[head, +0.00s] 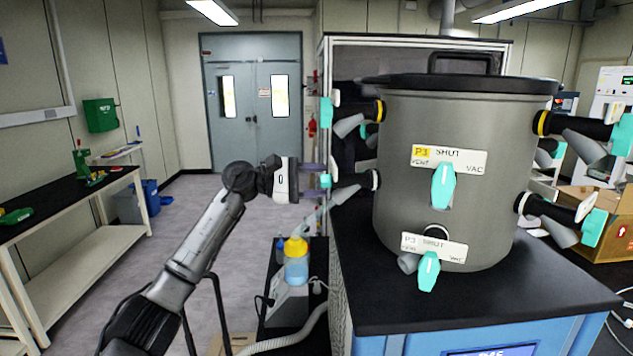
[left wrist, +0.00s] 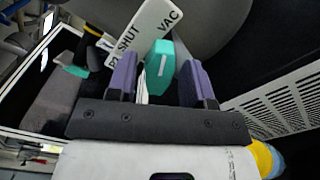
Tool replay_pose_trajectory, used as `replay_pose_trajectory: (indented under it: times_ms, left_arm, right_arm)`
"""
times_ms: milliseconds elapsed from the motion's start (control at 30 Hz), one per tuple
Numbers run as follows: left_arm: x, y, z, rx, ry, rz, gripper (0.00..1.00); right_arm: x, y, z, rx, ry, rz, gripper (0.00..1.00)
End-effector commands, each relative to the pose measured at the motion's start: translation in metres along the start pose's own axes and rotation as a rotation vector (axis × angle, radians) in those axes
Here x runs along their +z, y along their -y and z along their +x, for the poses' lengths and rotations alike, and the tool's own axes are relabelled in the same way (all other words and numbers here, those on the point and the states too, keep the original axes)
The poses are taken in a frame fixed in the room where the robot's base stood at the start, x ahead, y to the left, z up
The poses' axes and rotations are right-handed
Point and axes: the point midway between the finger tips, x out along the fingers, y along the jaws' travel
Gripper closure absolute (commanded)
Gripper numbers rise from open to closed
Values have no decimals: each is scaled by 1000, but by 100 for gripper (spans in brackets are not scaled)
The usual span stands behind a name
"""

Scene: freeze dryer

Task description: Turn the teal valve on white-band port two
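The grey drum (head: 455,150) carries teal valves on its ports. A white-band port (head: 375,180) is low on the drum's left side, and its teal valve (head: 325,181) is at my left gripper (head: 316,180). In the left wrist view, this teal valve (left wrist: 160,66) lies between the two purple fingers of my left gripper (left wrist: 160,82). The fingers are open, with a gap on each side of the handle. A white label (left wrist: 144,32) reading SHUT and VAC is just beyond. My right gripper is not in view.
A yellow-band port (head: 380,110) is above, with its own teal valve (head: 326,111). Two front valves (head: 443,186) (head: 428,271) and others at right also have teal handles. A yellow-capped bottle (head: 296,262) stands below my left gripper. Open floor lies left.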

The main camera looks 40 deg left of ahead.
Motion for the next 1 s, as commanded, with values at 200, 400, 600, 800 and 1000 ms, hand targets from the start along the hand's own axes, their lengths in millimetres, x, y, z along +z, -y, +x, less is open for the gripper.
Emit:
replay_pose_trajectory:
  times_ms: [200,400,600,800,1000]
  left_arm:
    - [0,0,-1,0,0,-1,53]
    - [-1,1,-20,2,-2,-1,53]
    - [-1,1,-60,1,-3,0,53]
    - [-1,1,-98,1,-3,-1,53]
    - [-1,1,-124,1,-2,0,53]
  right_arm:
    - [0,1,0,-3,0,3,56]
    - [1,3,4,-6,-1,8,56]
    - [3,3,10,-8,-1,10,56]
    - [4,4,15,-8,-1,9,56]
    - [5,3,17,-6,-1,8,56]
